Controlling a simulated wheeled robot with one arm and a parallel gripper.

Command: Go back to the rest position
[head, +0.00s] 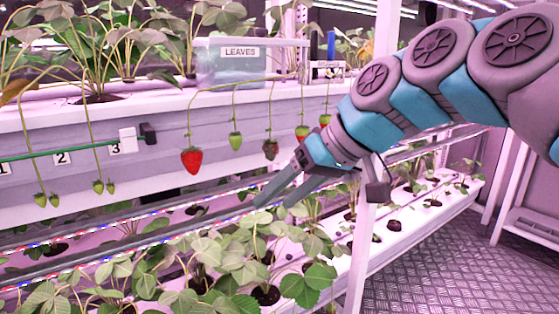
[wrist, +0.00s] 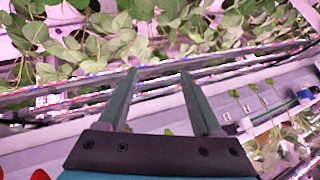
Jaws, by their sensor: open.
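My gripper (head: 274,203) is in the middle of the head view, pointing down and left, below the hanging berries and above the lower plants. Its two fingers are apart with nothing between them. In the wrist view both fingers of my gripper (wrist: 159,75) also stand apart and empty. A ripe red strawberry (head: 192,160) hangs from the upper gutter, left of the gripper and apart from it. A dark berry (head: 270,149) and a green berry (head: 235,141) hang nearby. Another berry (head: 302,132) hangs close to my wrist; whether they touch I cannot tell.
A clear bin (head: 240,63) labelled LEAVES sits on the upper gutter (head: 60,118). Lower plants (head: 210,250) grow in a white gutter (head: 385,262). LED rails (head: 110,240) run between the levels. A white post (head: 358,250) stands beside my arm. Open metal floor (head: 450,265) lies right.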

